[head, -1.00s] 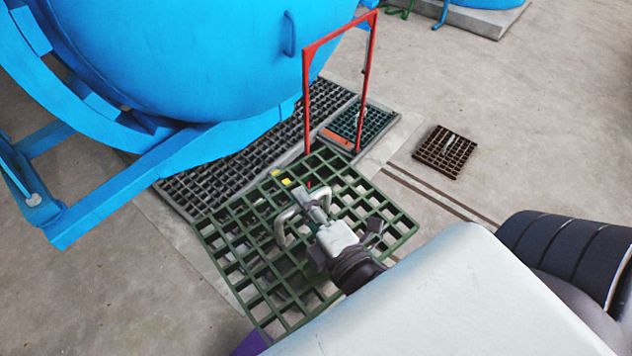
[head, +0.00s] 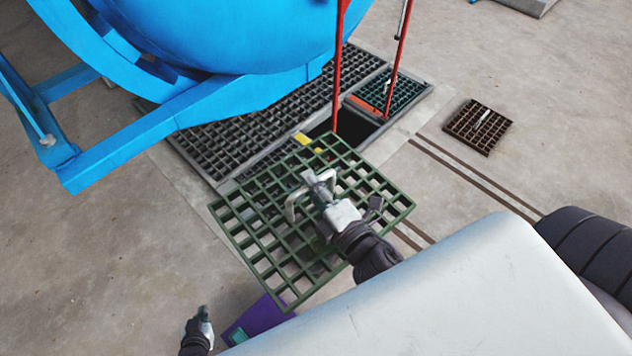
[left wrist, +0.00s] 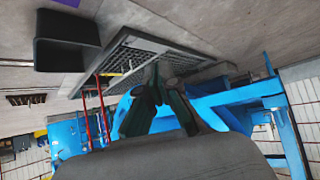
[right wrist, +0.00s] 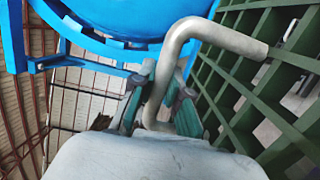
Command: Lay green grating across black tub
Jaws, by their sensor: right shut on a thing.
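The green grating (head: 262,212) hangs tilted above the floor in the head view, beside the dark floor opening. My right gripper (head: 318,190) is shut on its pale bent handle, which also shows in the right wrist view (right wrist: 165,75). The grating's bars (right wrist: 260,90) fill the right of that view. The black tub (left wrist: 68,40) shows as an open dark box at the upper left of the left wrist view. In the head view I cannot make it out; the grating and my arm cover that area. My left gripper (head: 204,318) is low at the bottom left, empty, its fingertips together.
A blue vessel (head: 220,30) on a blue frame stands at the upper left. A red guard frame (head: 337,80) stands at the floor opening (head: 350,128). A purple object (head: 258,322) lies below the grating. A brown drain grate (head: 478,127) is at right. Floor at left is clear.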

